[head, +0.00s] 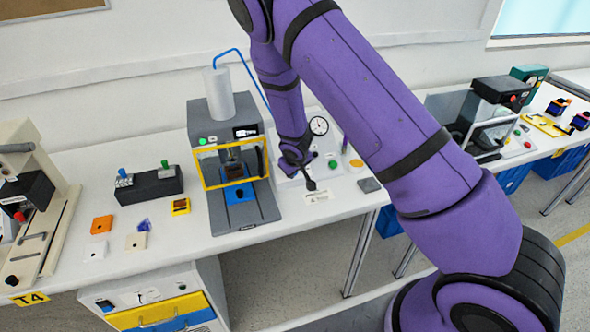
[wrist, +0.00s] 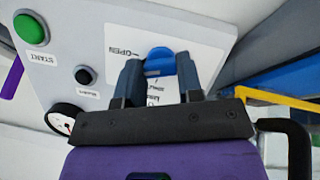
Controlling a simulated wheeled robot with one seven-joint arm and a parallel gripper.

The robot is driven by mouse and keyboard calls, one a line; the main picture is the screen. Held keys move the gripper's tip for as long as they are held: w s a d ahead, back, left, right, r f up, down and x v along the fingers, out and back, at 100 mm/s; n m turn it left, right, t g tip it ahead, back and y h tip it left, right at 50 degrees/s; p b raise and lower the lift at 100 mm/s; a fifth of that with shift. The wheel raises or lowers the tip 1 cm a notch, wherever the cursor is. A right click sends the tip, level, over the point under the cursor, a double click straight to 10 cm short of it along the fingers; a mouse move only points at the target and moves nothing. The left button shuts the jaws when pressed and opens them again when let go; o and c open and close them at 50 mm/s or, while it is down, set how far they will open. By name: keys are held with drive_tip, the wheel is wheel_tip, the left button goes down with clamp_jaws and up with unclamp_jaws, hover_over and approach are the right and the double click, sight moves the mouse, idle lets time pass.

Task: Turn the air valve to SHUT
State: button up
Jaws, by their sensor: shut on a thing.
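The air valve's blue knob (wrist: 160,63) stands on the pale panel (wrist: 85,20), in front of a white label plate (wrist: 195,62). The word OPEN (wrist: 123,52) is printed left of the knob. Other print below it is partly covered, and I cannot read SHUT. My gripper (wrist: 158,66) has one dark finger on each side of the knob and is shut on it. The knob's exact pointing is hard to tell. In the head view my gripper (head: 296,157) is at the panel beside the gauge, and the knob is hidden there.
A green START button (wrist: 30,29), a black Reset button (wrist: 84,75) and a round gauge (wrist: 66,120) sit left of the knob. In the head view a press with a yellow frame (head: 222,163) stands close left of my gripper. The table's front edge (head: 330,212) is nearby.

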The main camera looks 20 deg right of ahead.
drive_tip(key=n, duration=0.3)
drive_tip(key=n+t+h, duration=0.1)
drive_tip(key=n, duration=0.2)
drive_tip(key=shift+a+h, duration=0.15)
drive_tip(key=shift+h, duration=0.15)
drive_tip(key=n+t, duration=0.1)
drive_tip(key=n, duration=0.2)
drive_tip(key=n+t, duration=0.1)
drive_tip(key=n, duration=0.2)
drive_tip(key=shift+s+f+h, duration=0.1)
drive_tip(key=shift+s+h, duration=0.05)
drive_tip(key=shift+h, duration=0.25)
drive_tip(key=shift+n, duration=0.5)
drive_tip(key=o, duration=0.9)
drive_tip(key=shift+o, duration=0.2)
drive_tip(key=v, duration=1)
drive_tip(key=shift+s+r, duration=0.25)
drive_tip(key=shift+r, duration=0.05)
